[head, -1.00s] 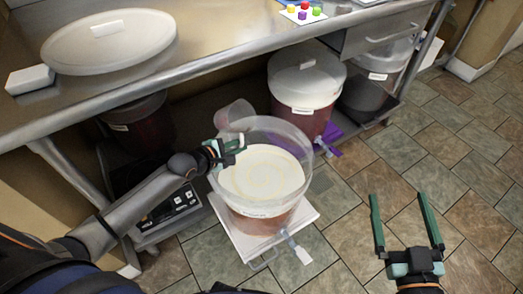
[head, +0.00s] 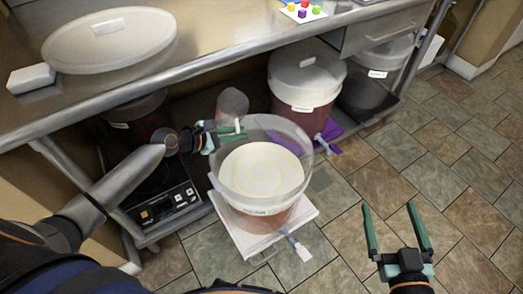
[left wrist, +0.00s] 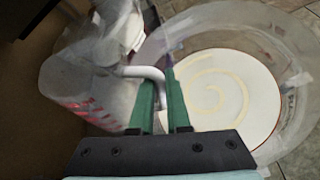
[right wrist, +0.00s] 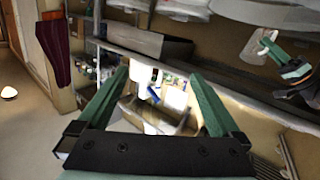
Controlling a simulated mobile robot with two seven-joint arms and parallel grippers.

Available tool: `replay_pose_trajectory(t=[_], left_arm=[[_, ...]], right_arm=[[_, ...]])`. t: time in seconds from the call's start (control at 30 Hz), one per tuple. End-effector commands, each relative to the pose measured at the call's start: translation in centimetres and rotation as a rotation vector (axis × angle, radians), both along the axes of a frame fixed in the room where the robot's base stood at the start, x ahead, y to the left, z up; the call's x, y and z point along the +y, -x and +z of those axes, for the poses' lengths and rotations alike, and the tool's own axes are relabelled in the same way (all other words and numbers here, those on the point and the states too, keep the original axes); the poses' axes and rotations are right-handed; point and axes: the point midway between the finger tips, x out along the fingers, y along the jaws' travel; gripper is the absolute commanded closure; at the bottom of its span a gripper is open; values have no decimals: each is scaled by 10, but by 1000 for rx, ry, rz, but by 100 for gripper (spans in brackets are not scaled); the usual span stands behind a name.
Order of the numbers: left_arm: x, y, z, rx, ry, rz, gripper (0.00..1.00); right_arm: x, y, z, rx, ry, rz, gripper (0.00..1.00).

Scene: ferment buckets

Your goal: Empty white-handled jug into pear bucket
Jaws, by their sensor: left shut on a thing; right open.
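The clear jug (head: 232,103) is at the far left side of the open clear bucket (head: 262,185), near the rim. My left gripper (head: 240,130) is shut on its white handle (left wrist: 148,74). The jug looks roughly upright in the head view, and I see no stream of liquid. The jug body (left wrist: 85,85) is see-through in the left wrist view; how much it holds is unclear. The bucket holds a pale surface with a cream swirl (left wrist: 215,95). Its label (head: 257,212) is too small to read. My right gripper (head: 395,232) is open and empty over the floor.
The bucket stands on a white platform (head: 238,238) with a tap (head: 303,252) in front. A lidded bucket (head: 306,80) and a dark one (head: 372,95) stand under the steel table (head: 215,55). A black hot plate (head: 165,208) is at left. Tiled floor at right is clear.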

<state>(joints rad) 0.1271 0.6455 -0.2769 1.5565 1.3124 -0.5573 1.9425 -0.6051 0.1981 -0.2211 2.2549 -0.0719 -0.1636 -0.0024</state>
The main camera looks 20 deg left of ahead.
Motion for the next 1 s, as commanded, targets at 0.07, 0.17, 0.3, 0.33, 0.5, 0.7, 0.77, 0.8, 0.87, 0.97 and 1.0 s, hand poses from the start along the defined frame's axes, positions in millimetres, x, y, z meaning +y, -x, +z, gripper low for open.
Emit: replay_pose_trajectory(t=[0.07, 0.17, 0.3, 0.33, 0.5, 0.7, 0.77, 0.8, 0.87, 0.97, 1.0], left_arm=[[3, -2, 7, 18, 48, 0, 100], [6, -3, 14, 49, 118, -4, 100], [11, -6, 23, 92, 219, -9, 100], [11, -6, 22, 98, 230, -10, 100], [14, -7, 23, 125, 297, -15, 100], [17, -8, 25, 148, 353, -17, 100], [17, -8, 25, 151, 359, -18, 100], [17, -8, 25, 152, 361, -18, 100], [17, -8, 25, 153, 362, -19, 100], [17, -8, 25, 154, 362, -19, 100], [17, -8, 25, 153, 362, -18, 100]], right_arm=[[0, 0, 1, -2, 0, 0, 0], [0, 0, 1, -2, 0, -1, 0], [-1, 1, -7, 27, 2, -2, 0], [-1, 0, -6, 14, 3, -2, 0], [0, -3, 13, -62, 1, 6, 0], [1, -4, 26, -108, 0, 10, 0], [1, -4, 28, -115, -1, 11, 0], [1, -4, 29, -119, -1, 11, 0], [1, -4, 31, -124, -2, 11, 0], [1, -4, 31, -126, -3, 11, 0], [1, -4, 31, -126, -3, 11, 0]])
